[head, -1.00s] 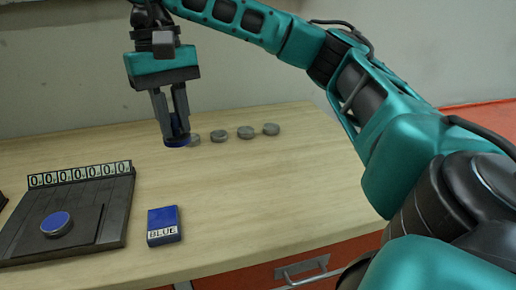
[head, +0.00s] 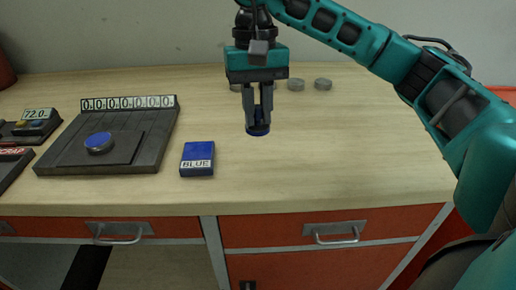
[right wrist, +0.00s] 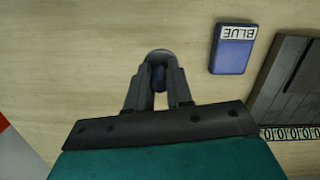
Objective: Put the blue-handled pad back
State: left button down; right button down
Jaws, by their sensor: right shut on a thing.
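My right gripper (head: 257,112) is shut on the blue-handled pad (head: 258,129), with its fingers pointing down over the bare table. I cannot tell whether the pad touches the table. A blue block labelled BLUE (head: 197,157) lies to the left of the pad in the head view, apart from it. My left gripper is not in view.
A dark scale-like device with a digit display (head: 128,103) stands at left, a blue-topped disc (head: 99,142) on its plate. Grey discs (head: 323,84) stand in a row behind my gripper. A small display box (head: 38,121) is far left. The table (head: 370,150) is clear at right.

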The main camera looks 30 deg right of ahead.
jog(key=shift+f, duration=1.3)
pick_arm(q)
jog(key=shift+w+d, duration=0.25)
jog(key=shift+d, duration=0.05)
pick_arm(e)
jog(key=shift+f, duration=2.05)
jog(key=shift+f+b, duration=0.2)
jog(key=shift+b, duration=0.1)
jog(key=c, duration=1)
grip_release()
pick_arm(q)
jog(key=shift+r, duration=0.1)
pick_arm(e)
jog(key=shift+r, duration=0.1)
